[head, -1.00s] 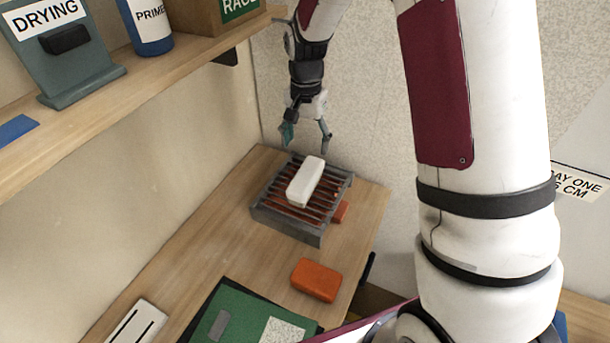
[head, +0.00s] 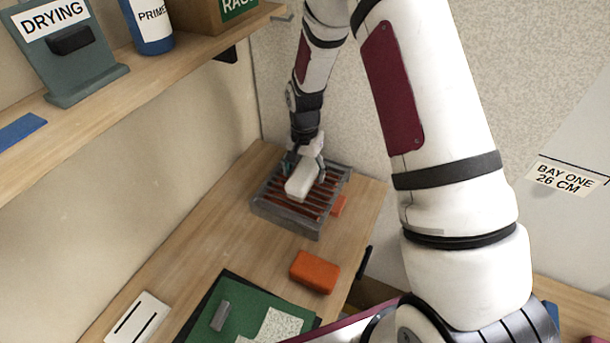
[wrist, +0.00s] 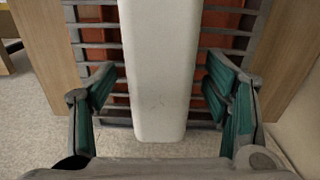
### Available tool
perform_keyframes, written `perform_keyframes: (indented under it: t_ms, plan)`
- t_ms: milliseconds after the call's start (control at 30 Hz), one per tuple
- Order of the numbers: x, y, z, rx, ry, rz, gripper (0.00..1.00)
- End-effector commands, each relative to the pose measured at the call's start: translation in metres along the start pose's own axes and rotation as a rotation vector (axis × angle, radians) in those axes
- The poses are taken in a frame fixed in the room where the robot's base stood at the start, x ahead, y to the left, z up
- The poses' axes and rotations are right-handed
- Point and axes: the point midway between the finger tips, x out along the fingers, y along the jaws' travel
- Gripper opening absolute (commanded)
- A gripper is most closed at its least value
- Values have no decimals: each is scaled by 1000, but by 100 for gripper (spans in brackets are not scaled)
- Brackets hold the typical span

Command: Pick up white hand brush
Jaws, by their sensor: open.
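The white hand brush (head: 302,183) lies on top of a grey slatted rack (head: 285,217) at the far end of the table. In the wrist view the white brush (wrist: 160,70) runs lengthwise between the two fingers. My gripper (head: 306,170) is down over the far part of the brush. In the wrist view my gripper (wrist: 166,100) is open, with a green-padded finger on each side and a visible gap between each finger and the brush. The brush's underside is hidden.
An orange block (head: 315,271) lies on the table in front of the rack. A green mat (head: 245,315) and a white slotted piece (head: 138,320) are nearer. A wooden shelf (head: 150,97) with a blue bottle (head: 148,25) runs along the left wall. Bare table lies left of the rack.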

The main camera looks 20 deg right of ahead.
Motion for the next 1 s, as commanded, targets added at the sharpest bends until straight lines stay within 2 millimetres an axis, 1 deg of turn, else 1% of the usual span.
perform_keyframes:
  t_ms: [167,200,267,300,367,400,433,767,867,1000]
  plan:
    - [0,0,0,0,1,-1,70]
    - [0,0,0,0,1,-1,61]
    - [0,0,0,0,1,-1,47]
    - [0,0,0,0,1,-1,38]
    - [0,0,0,0,0,0,25]
    - [0,0,0,0,0,0,16]
    - [0,0,0,0,0,0,14]
    - [-2,0,0,0,1,-1,14]
    - [-6,-1,-1,0,2,-1,14]
    - [-19,-1,-1,0,3,-2,14]
